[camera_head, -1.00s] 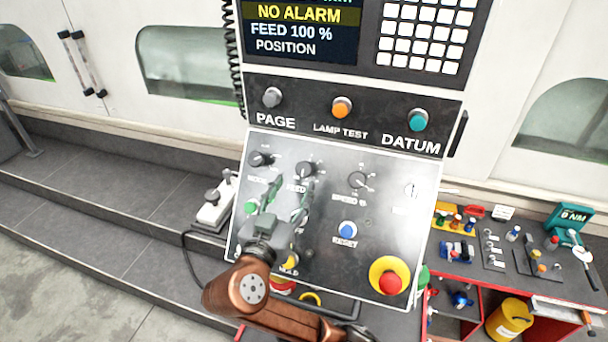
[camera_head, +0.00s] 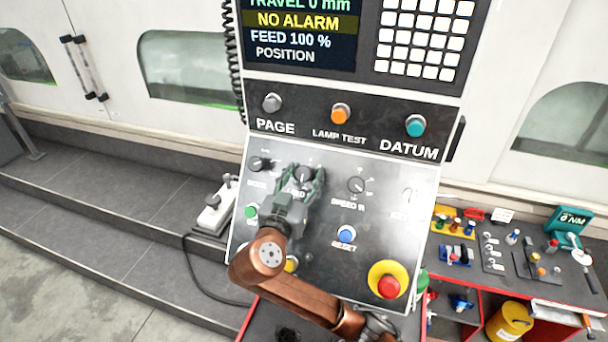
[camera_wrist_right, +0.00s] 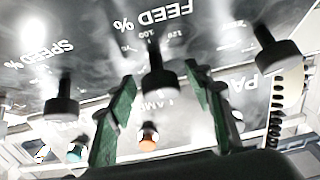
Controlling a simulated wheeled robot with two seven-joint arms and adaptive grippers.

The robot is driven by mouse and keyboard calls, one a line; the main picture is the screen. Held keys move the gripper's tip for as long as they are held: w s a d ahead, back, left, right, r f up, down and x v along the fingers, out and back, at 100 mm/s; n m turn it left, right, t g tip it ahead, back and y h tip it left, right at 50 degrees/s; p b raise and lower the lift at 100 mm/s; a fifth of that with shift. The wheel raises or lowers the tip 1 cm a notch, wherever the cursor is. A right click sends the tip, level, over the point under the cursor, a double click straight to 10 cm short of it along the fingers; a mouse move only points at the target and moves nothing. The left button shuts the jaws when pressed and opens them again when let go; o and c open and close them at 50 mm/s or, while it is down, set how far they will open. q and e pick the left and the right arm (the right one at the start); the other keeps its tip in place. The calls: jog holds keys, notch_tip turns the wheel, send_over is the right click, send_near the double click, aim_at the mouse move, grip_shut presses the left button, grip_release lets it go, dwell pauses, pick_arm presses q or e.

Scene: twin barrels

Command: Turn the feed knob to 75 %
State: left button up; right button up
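The feed knob (camera_head: 303,173) is a black knob on the sloped control panel (camera_head: 318,262), between the mode and speed knobs. In the right wrist view the feed knob (camera_wrist_right: 156,78) stands between my two green fingertips, under the upside-down FEED % label. My right gripper (camera_head: 300,180) is open, with one finger on each side of the knob and a visible gap to each; it also shows in the wrist view (camera_wrist_right: 160,92). It partly covers the knob in the head view. The screen (camera_head: 300,35) reads FEED 100 %. My left gripper is out of view.
The speed knob (camera_head: 356,185) is right of the feed knob and the mode knob (camera_head: 257,164) left. A blue reset button (camera_head: 346,234) and a red emergency stop (camera_head: 389,286) sit lower. A red tool bench (camera_head: 470,268) stands at the right.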

jog(key=c, duration=1.1)
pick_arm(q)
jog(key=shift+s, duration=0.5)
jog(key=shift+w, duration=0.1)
pick_arm(e)
jog(key=shift+n+y, duration=0.3)
jog(key=shift+n+y, duration=0.8)
jog(key=shift+n, duration=0.4)
jog(key=shift+d+r+n+y+p, duration=0.1)
jog(key=shift+n+y+p, duration=0.65)
jog(key=shift+n, duration=0.45)
jog(key=n+y+p, duration=0.3)
jog(key=n+p, duration=0.1)
jog(key=shift+r+n, duration=0.15)
jog(key=shift+n, duration=0.25)
pick_arm(q)
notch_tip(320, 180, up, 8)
jog(key=p, duration=0.2)
pick_arm(e)
jog(key=shift+n+g+y, duration=0.5)
jog(key=shift+n+y, duration=0.05)
jog(key=shift+n, duration=0.35)
jog(key=shift+f, duration=0.2)
